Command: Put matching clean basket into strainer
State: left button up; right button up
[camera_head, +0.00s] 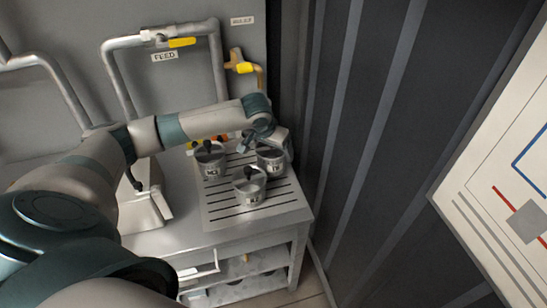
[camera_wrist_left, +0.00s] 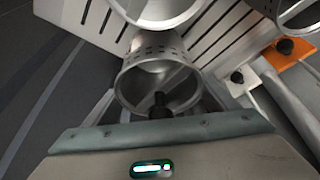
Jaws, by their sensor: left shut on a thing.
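Three metal baskets with dark knobs are on the slotted drainboard: one at the back left (camera_head: 211,165), one in front (camera_head: 250,190) and one at the back right (camera_head: 271,160). My left gripper (camera_head: 264,143) is over the back-right basket and shut on it by its top; the arm partly hides this basket. The left wrist view shows the held basket (camera_wrist_left: 157,83) with its dark knob close to the gripper body; the fingertips are hard to make out. A pale grey housing (camera_head: 142,212), which looks like the strainer, stands left of the drainboard, partly behind my arm. My right gripper is not in view.
The drainboard (camera_head: 222,219) is clear at its front. Coloured tags (camera_head: 220,138) lie along its back edge. Pipes with yellow valve handles (camera_head: 182,42) run along the back wall. A dark ribbed wall (camera_head: 365,150) stands close on the right. Shelves lie under the bench.

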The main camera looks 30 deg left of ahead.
aim_at(269, 149)
pick_arm(q)
notch_tip(269, 149, down, 3)
jog(key=shift+r+p, duration=0.15)
jog(key=shift+p, duration=0.5)
jog(key=shift+f, duration=0.6)
jog(key=o, duration=1.2)
jog(key=shift+f, duration=0.1)
jog(key=b+v, duration=0.2)
jog(key=v, duration=1)
